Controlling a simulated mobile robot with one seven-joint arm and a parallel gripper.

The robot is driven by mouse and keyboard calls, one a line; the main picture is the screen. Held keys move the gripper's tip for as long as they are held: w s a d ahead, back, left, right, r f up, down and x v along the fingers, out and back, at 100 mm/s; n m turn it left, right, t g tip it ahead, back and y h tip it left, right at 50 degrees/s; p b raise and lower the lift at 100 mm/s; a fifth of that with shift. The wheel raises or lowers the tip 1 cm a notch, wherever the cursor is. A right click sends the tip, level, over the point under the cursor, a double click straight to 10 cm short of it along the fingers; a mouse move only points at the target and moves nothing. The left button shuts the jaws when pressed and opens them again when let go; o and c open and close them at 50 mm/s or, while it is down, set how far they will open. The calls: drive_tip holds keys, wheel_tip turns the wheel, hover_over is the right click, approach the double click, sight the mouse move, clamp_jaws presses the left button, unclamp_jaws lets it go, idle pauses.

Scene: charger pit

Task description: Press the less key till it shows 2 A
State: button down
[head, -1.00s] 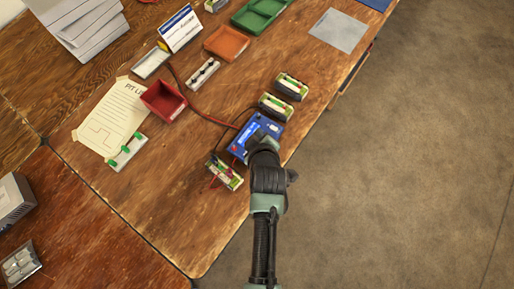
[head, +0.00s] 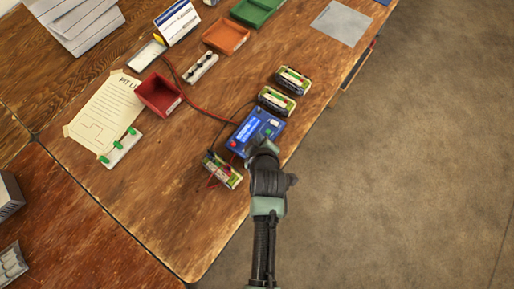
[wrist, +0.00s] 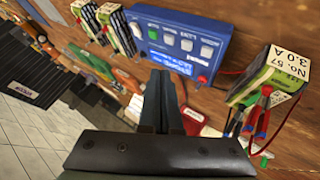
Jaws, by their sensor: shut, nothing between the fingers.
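The blue charger (head: 247,133) sits near the table's front edge, partly behind my gripper in the head view. In the wrist view the charger (wrist: 185,20) shows a row of pale keys (wrist: 187,44) and a lit blue screen (wrist: 165,58); its writing is too small to read, and I cannot tell which key is less. My gripper (head: 262,148) is shut and empty; in the wrist view its fingertips (wrist: 164,78) are just below the screen, apart from the keys. A battery pack (wrist: 268,80) beside the charger is labelled No. 57, 3.0 A, with leads clipped on.
Two more packs (head: 292,80) (head: 276,101) stand behind the charger. A red bin (head: 160,96), a paper sheet (head: 104,113) and an orange tray (head: 226,36) lie farther off. Red and black cables cross the table. Bare wood is free left of the charger.

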drive_tip(key=shift+f+b, duration=0.9)
drive_tip(key=shift+f, duration=0.8)
idle(0.6)
drive_tip(key=shift+f+b, duration=0.3)
drive_tip(key=shift+f, duration=0.1)
drive_tip(key=shift+f+b, duration=0.35)
drive_tip(key=shift+f, duration=0.05)
idle(0.5)
idle(0.3)
drive_tip(key=shift+r+p, duration=0.75)
wheel_tip(320, 180, up, 5)
drive_tip(key=p, duration=0.4)
drive_tip(key=shift+r+p, duration=0.1)
drive_tip(key=shift+p, duration=0.25)
